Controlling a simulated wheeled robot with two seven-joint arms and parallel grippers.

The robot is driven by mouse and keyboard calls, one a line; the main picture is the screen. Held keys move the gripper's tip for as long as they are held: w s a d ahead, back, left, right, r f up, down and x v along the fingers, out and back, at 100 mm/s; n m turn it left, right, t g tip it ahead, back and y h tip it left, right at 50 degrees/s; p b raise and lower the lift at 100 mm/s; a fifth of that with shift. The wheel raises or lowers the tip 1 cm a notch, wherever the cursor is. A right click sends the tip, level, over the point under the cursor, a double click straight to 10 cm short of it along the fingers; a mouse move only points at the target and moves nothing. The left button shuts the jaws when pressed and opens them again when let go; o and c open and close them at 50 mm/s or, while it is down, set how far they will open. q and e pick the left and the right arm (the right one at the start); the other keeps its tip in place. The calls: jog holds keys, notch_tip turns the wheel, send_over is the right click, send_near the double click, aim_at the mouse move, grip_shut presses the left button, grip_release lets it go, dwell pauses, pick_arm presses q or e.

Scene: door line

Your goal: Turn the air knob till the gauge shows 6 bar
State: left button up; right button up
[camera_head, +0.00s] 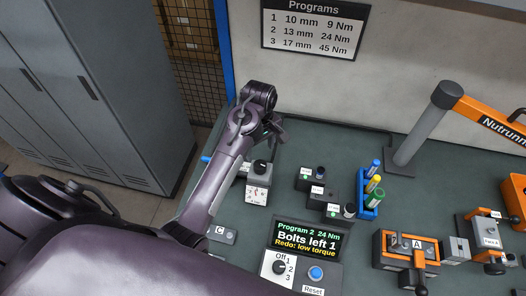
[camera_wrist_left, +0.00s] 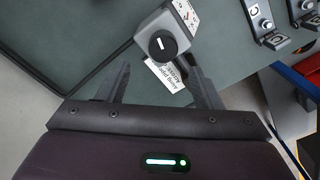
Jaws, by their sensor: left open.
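The air knob (camera_head: 260,166) is a black round knob on a small grey unit at the bench's left side. It also shows in the left wrist view (camera_wrist_left: 162,45), with a white pointer line on top. A white panel (camera_head: 257,195) with small dark marks is on the unit's front. I cannot read any pressure on it. My left gripper (camera_head: 276,128) is over the bench beyond the knob in the head view. In the left wrist view its fingers (camera_wrist_left: 163,84) are apart and empty, with the knob just ahead between their lines. My right gripper is not in view.
A display (camera_head: 309,240) reads "Program 2 24 Nm, Bolts left 1, Redo: low torque", with a selector and blue Reset button below. Small dark blocks (camera_head: 318,190) and a blue holder (camera_head: 369,206) stand right of the knob. A blue pipe end (camera_head: 206,160) is left of it.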

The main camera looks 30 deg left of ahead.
aim_at(260, 164)
pick_arm(q)
jog(key=shift+s+f, duration=0.1)
jog(key=shift+f, duration=0.15)
jog(key=f, duration=0.1)
jog(key=f+p, duration=0.1)
jog(key=f, duration=0.1)
jog(key=shift+s+d+f+p, duration=0.2)
jog(key=shift+s+p, duration=0.1)
jog(key=shift+s, duration=0.05)
notch_tip(260, 164, down, 2)
jog(key=shift+w+a+f, duration=0.1)
jog(key=shift+f, duration=0.1)
jog(key=shift+w+f+p, duration=0.1)
jog(key=shift+f+p, duration=0.2)
jog(key=shift+f, duration=0.3)
jog(key=c, duration=1)
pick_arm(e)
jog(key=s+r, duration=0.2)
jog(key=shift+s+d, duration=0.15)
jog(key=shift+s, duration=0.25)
